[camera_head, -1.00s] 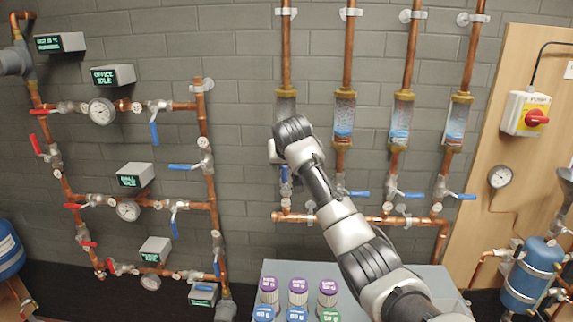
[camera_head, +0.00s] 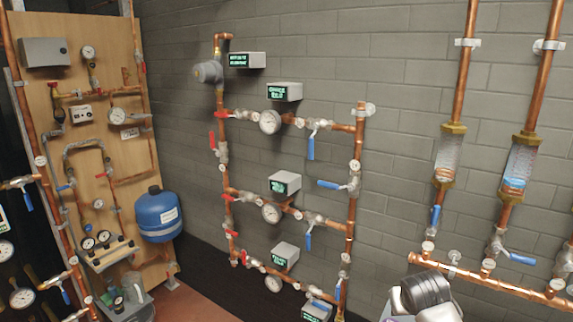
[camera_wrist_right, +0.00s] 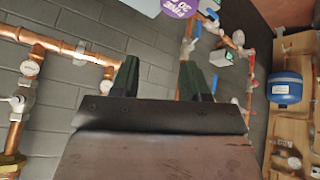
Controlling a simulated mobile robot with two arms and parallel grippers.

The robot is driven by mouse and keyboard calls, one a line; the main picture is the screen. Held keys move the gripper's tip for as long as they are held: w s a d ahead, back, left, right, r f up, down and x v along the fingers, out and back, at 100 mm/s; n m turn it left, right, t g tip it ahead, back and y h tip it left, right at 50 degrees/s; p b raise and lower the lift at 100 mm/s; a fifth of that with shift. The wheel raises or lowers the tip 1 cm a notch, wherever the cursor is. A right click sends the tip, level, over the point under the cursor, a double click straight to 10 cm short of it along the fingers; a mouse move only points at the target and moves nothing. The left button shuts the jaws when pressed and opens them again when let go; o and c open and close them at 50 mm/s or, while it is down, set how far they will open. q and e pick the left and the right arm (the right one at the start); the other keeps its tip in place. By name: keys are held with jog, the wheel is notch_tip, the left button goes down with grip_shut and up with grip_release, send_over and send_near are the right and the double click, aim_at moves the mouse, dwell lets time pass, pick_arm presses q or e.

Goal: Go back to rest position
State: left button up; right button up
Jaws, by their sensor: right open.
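My right gripper (camera_wrist_right: 158,78) shows in the right wrist view with its two dark fingers spread apart and nothing between them. Behind the fingers are the grey block wall and, to the right, valves and pipes. In the head view only a light and dark rounded link of my arm shows at the bottom right; the gripper itself is out of that picture. My left gripper is in neither view.
A purple cap with white print (camera_wrist_right: 180,8) is cut off at the top of the wrist view. Copper pipework with gauges (camera_head: 270,122) and a blue tank (camera_head: 158,215) line the walls. Glass-tube pipes (camera_head: 447,158) stand at right, near my arm.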

jog(key=s+a+f+n+g, duration=0.1)
jog(key=s+a+f, duration=0.15)
jog(key=s, duration=0.35)
jog(key=s+a+f+y, duration=0.1)
jog(key=s+a+f, duration=0.1)
jog(key=s+f, duration=0.35)
jog(key=s+a+f+n+g, duration=0.1)
jog(key=s+a+f, duration=0.1)
jog(key=s, duration=0.6)
jog(key=s+a+r+g+y, duration=0.1)
jog(key=s+r, duration=0.1)
jog(key=s, duration=1.5)
notch_tip(320, 180, down, 29)
jog(key=n+g+b, duration=0.1)
jog(key=s+d+f+g, duration=0.1)
jog(key=s+d+f, duration=0.1)
jog(key=s+f, duration=1.3)
jog(key=shift+s+d+f+g+b, duration=0.2)
jog(key=shift+s+f+g+b, duration=0.15)
jog(key=shift+s, duration=0.3)
jog(key=shift+r, duration=0.1)
